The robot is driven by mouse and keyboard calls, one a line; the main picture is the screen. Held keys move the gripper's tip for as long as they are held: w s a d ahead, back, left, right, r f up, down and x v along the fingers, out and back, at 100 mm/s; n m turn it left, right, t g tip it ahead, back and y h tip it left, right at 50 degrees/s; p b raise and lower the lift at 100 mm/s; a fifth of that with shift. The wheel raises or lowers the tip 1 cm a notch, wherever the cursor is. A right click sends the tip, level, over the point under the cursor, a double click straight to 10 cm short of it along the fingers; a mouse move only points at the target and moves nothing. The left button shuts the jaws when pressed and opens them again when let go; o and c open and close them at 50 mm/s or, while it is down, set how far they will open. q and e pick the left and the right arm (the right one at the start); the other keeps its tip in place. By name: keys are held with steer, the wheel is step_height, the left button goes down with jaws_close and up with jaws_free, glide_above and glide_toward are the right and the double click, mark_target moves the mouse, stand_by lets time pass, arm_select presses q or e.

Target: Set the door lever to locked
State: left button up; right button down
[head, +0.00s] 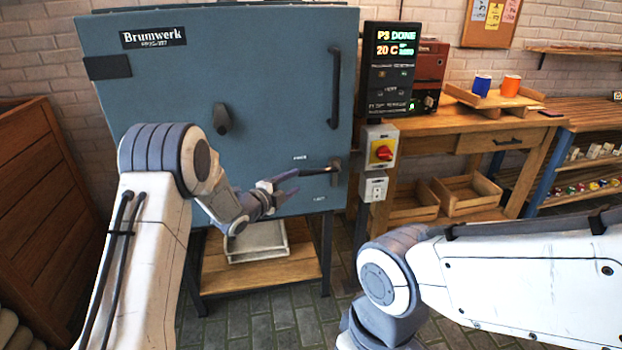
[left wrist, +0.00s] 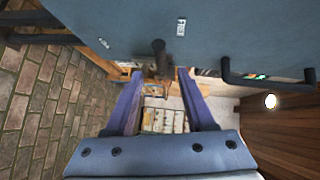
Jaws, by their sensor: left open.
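The door lever (head: 318,171) is a dark bar low on the right side of the blue kiln door (head: 265,110). It lies about level and points left from its pivot, near the upper small label (head: 300,157); a second label (head: 319,198) sits below. My left gripper (head: 292,183) is open just left of the lever's free end. In the left wrist view the lever (left wrist: 159,55) shows end-on ahead of the gap between the open fingers (left wrist: 160,75). I cannot tell whether they touch it. My right gripper is out of view; only its arm shows.
A long vertical door handle (head: 335,88) stands above the lever. Right of the door are a control panel (head: 389,68) and a red-yellow switch box (head: 380,150). A wooden workbench (head: 440,132) stands further right. A pale tray (head: 256,240) lies on the shelf below.

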mark_target(309, 174)
arm_select(q)
steer(key=x, duration=0.9)
steer(key=shift+w+d+p, duration=0.15)
steer(key=shift+w+p, duration=0.05)
steer(key=shift+p, duration=0.1)
jaws_close()
stand_by(1.0)
